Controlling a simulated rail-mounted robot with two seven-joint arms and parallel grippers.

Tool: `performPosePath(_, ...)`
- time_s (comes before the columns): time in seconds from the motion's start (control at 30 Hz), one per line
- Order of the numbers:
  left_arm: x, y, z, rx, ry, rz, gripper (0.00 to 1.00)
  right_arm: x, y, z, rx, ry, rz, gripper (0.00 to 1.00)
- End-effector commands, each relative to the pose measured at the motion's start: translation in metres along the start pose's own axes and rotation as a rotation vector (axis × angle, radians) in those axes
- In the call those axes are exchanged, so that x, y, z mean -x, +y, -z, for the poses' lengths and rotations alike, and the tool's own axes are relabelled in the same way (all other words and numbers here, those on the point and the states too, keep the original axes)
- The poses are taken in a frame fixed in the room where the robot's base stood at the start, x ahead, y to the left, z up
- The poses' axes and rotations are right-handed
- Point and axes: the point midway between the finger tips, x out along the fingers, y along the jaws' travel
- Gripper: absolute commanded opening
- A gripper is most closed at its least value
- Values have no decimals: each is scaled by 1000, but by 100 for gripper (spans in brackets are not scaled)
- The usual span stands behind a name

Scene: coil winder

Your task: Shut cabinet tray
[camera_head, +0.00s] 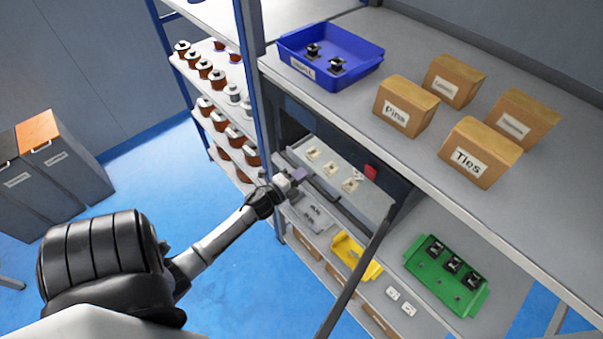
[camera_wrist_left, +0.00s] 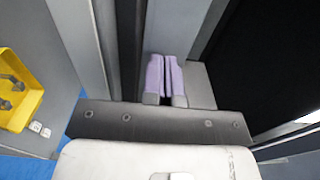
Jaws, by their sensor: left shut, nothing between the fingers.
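The cabinet tray (camera_head: 325,172) is a light grey drawer holding several small pale parts. It sticks out from the dark cabinet (camera_head: 402,186) under the upper shelf, so it stands at least partly open. My left gripper (camera_head: 297,176) is at the left end of the tray's front, its fingers shut and empty. In the left wrist view its purple fingertips (camera_wrist_left: 165,76) lie side by side close to grey panels. I cannot tell whether they touch the tray. My right gripper is not in view.
A blue bin (camera_head: 357,75) and several cardboard boxes (camera_head: 407,106) stand on the upper shelf. A yellow bin (camera_head: 352,252) and a green tray (camera_head: 432,270) sit lower down. A dark bar (camera_head: 355,278) crosses in front. Spool racks (camera_head: 222,120) stand left; blue floor lies open.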

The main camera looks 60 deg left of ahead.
Motion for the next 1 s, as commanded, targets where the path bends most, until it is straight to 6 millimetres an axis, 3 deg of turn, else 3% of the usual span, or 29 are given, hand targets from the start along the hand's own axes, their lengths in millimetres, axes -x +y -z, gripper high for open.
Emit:
performPosePath(0.17, 25, -1, 8, 2, 14, -4, 0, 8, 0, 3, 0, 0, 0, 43)
performPosePath(0.6, 104, 1, 7, 0, 16, -2, 0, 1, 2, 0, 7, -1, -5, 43)
performPosePath(0.8, 121, 0, 7, 1, 17, -1, 0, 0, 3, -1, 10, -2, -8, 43)
performPosePath(1.0, 126, 0, 7, 1, 17, 1, 0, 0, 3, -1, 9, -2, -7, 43)
